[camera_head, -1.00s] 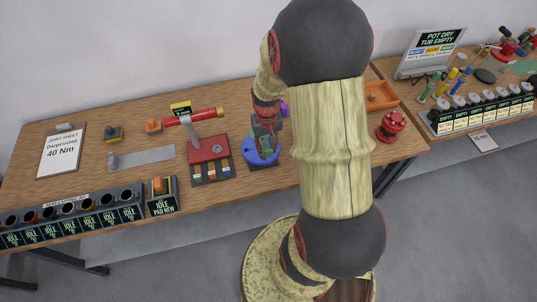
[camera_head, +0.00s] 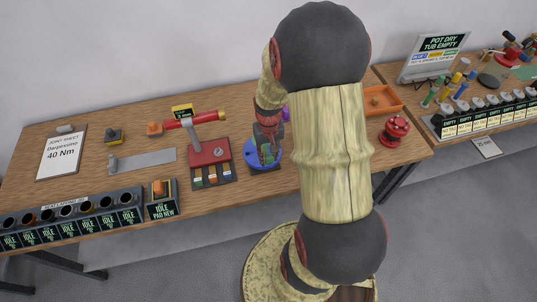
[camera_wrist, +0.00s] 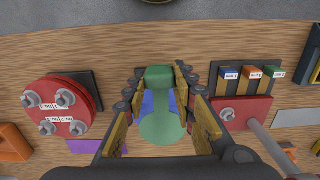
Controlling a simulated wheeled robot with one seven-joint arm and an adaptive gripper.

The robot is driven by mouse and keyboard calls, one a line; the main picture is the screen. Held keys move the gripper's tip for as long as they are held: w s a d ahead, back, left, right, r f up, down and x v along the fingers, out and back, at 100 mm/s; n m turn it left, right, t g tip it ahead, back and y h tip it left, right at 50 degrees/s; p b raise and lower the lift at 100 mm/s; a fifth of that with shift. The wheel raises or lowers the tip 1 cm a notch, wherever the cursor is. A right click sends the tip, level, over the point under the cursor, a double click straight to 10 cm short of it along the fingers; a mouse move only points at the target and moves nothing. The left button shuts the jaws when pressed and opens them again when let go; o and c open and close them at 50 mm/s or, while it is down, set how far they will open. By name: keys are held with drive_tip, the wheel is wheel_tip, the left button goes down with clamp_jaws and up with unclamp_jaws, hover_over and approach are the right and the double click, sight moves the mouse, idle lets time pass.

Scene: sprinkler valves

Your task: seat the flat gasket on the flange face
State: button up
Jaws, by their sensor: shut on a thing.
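My gripper (camera_wrist: 160,73) points down in the wrist view, its fingers on both sides of a green block. The block joins a flat green disc (camera_wrist: 162,130), which looks like the gasket with its tab. My gripper is shut on this green piece. Below it lies a round blue face (camera_wrist: 149,103), partly covered by the green. In the head view the blue round base (camera_head: 250,160) is under my gripper (camera_head: 268,160), which hides most of it. I cannot tell whether the green disc touches the blue face.
A red bolted flange (camera_wrist: 62,115) and purple sheet (camera_wrist: 97,146) lie left in the wrist view. A red box (camera_wrist: 243,112) with a lever stands close right. An orange tray (camera_head: 384,100) lies at the back right. A grey plate (camera_head: 150,159) lies further left.

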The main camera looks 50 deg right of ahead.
drive_tip(key=shift+f+b, duration=1.45)
drive_tip(key=shift+f, duration=1.1)
drive_tip(key=shift+f+b, duration=0.6)
drive_tip(key=shift+f, duration=0.4)
drive_tip(key=o, duration=1.2)
drive_tip(key=shift+c, duration=0.2)
drive_tip(key=shift+r+p, duration=2.9)
drive_tip(key=shift+r, duration=1.15)
drive_tip(key=shift+s, duration=0.1)
